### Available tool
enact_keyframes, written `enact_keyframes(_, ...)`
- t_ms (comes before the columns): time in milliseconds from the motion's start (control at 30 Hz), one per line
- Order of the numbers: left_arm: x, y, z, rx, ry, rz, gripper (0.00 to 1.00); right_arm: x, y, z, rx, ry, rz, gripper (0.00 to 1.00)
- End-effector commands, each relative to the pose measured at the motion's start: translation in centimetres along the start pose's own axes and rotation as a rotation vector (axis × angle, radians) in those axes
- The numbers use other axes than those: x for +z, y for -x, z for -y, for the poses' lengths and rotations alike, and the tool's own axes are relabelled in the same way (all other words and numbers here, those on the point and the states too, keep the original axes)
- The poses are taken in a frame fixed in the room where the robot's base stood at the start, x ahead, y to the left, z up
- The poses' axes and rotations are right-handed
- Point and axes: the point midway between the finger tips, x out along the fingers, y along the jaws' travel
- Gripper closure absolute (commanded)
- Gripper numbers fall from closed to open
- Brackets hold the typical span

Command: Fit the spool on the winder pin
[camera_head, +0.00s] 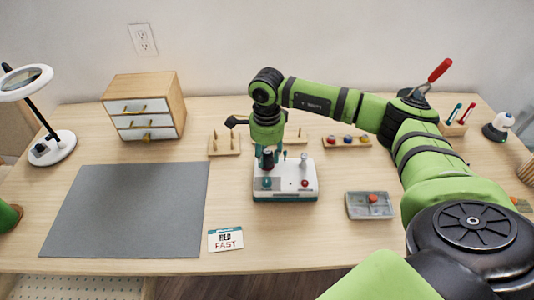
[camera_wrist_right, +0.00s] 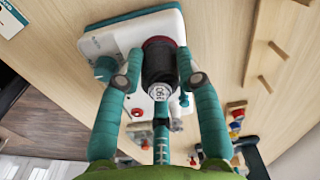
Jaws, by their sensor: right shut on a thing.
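The winder is a white machine with a teal base (camera_head: 290,193), standing mid-table. It has a teal knob (camera_wrist_right: 105,68), a red button (camera_head: 305,183) and a pale post (camera_head: 304,161) on its right. My right gripper (camera_head: 267,160) points down over the winder's left half. Its teal fingers (camera_wrist_right: 160,82) are shut on a dark spool (camera_wrist_right: 158,58) with a reddish rim and a white label end, which also shows in the head view (camera_head: 268,158). The spool hides the winder pin, so I cannot tell whether it is seated on it. My left gripper is out of view.
Wooden peg racks (camera_head: 224,145) and a tray of coloured knobs (camera_head: 347,142) stand behind the winder. A grey case (camera_head: 370,205) lies to the right, a card (camera_head: 226,240) front left. The grey mat (camera_head: 130,210) is bare. A drawer cabinet (camera_head: 145,106) stands back left.

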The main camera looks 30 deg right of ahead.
Motion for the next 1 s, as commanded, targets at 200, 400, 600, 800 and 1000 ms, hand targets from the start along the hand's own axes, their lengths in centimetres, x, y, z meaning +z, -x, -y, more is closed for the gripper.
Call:
enact_keyframes(200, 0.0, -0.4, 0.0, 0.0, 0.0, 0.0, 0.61, 0.0, -0.3, 0.0, 0.0, 0.0, 0.0, 0.83)
enact_keyframes(400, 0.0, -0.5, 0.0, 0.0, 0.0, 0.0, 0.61, 0.0, -0.5, 0.0, 0.0, 0.0, 0.0, 0.83)
enact_keyframes(600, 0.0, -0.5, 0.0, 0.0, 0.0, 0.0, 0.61, 0.0, -0.5, 0.0, 0.0, 0.0, 0.0, 0.37)
enact_keyframes(800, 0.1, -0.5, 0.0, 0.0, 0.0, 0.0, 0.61, 0.0, -0.5, 0.0, 0.0, 0.0, 0.0, 0.37)
enact_keyframes(1000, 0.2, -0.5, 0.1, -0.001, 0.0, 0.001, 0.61, 0.0, 0.6, 0.1, -0.003, 0.0, 0.0, 0.37)
